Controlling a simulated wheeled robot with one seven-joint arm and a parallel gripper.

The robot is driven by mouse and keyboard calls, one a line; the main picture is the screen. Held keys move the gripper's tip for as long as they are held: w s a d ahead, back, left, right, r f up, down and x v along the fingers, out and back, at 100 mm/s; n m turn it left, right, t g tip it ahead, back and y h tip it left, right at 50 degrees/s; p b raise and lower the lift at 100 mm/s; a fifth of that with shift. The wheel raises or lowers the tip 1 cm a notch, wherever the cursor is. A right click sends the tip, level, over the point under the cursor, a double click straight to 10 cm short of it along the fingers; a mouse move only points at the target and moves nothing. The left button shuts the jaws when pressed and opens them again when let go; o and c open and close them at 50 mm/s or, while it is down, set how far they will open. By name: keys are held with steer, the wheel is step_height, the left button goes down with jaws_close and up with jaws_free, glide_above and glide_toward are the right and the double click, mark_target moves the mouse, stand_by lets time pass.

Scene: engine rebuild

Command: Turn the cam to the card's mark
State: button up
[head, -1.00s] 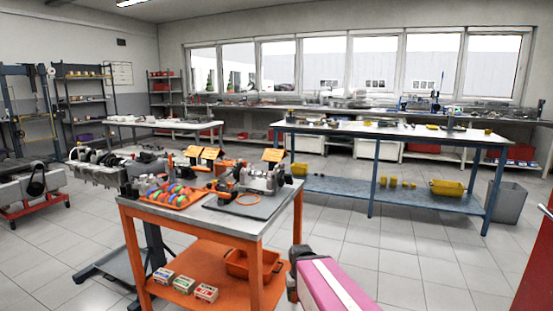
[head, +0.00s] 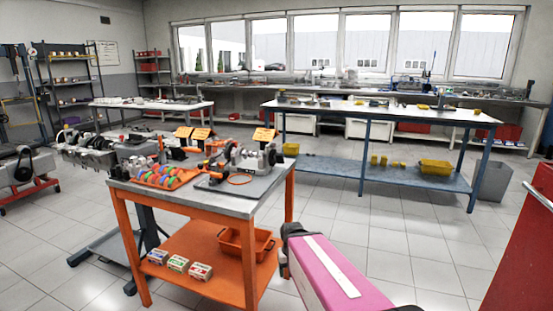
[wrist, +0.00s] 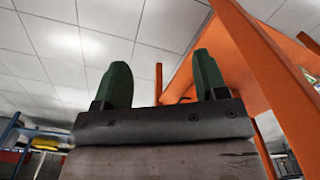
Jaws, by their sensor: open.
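The orange workbench (head: 200,205) stands ahead of me, left of centre in the head view. On its grey top is a metal fixture (head: 250,160) with round parts, on a dark mat; I cannot tell which part is the cam. Orange cards (head: 264,135) stand at the bench's back edge; their marks are too small to read. My gripper (wrist: 162,85) shows in the wrist view with two green fingers wide apart and nothing between them. It is beside an orange part of the bench, below the level of its top. The head view does not show the fingers.
A tray of coloured rings (head: 165,177) sits on the bench's left half. Small boxes (head: 177,263) and an orange bin (head: 246,243) are on its lower shelf. A blue table (head: 370,113) stands behind right. A red cabinet (head: 520,250) is close at right. Floor between is clear.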

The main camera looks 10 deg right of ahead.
steer(key=shift+w, duration=0.2)
steer(key=c, duration=0.4)
steer(key=m+t+y, duration=0.9)
steer(key=m+y, duration=0.7)
steer(key=m, duration=0.2)
glide_toward(283, 158)
steer(key=x, duration=1.1)
steer(key=shift+w+a+f, duration=0.1)
steer(key=shift+w+a, duration=0.05)
steer(key=shift+w, duration=0.1)
